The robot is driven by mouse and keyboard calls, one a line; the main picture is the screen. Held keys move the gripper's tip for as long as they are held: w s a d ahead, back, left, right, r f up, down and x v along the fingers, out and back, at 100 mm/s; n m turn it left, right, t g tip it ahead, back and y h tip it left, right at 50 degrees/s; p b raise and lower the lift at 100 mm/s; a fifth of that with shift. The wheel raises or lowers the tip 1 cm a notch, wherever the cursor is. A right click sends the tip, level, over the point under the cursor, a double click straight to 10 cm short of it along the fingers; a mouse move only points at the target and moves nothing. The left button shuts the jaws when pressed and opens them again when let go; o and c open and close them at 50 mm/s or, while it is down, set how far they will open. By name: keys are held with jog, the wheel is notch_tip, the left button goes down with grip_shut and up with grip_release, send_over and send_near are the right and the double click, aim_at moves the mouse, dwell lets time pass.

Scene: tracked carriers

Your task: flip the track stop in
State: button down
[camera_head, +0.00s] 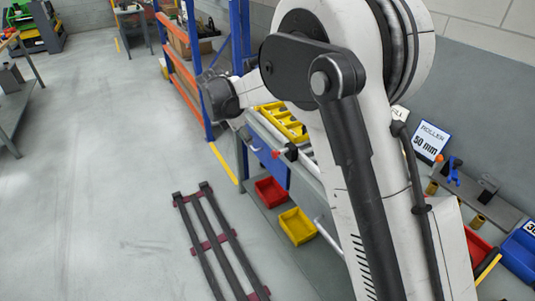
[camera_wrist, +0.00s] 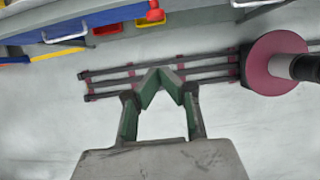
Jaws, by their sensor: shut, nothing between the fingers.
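A small red-tipped fitting (camera_head: 279,153) sticks out from the near edge of the workbench in the head view. It looks like the track stop, but I cannot be sure. A red knob (camera_wrist: 154,15), probably the same fitting, shows at the top of the wrist view, apart from my fingers. My gripper (camera_wrist: 160,73) is shut and empty, its green-padded fingers brought together over the floor. In the head view the arm's dark wrist is left of the bench; the fingertips cannot be made out there.
A floor track (camera_head: 216,242) of dark rails with red crosspieces lies left of the bench. Red (camera_head: 271,191) and yellow (camera_head: 297,226) bins sit low at the bench. A blue shelf upright (camera_head: 205,118) stands behind. A dark-red disc (camera_wrist: 276,62) is right in the wrist view. Left floor is open.

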aim_at(285, 150)
jog(key=w+d+f+p, duration=0.1)
jog(key=w+d+f, duration=0.3)
jog(key=f, duration=0.5)
jog(key=d, duration=0.2)
jog(key=shift+d+f+p, duration=0.15)
jog(key=shift+d+p, duration=0.15)
jog(key=shift+p, duration=0.1)
jog(key=shift+w, duration=0.1)
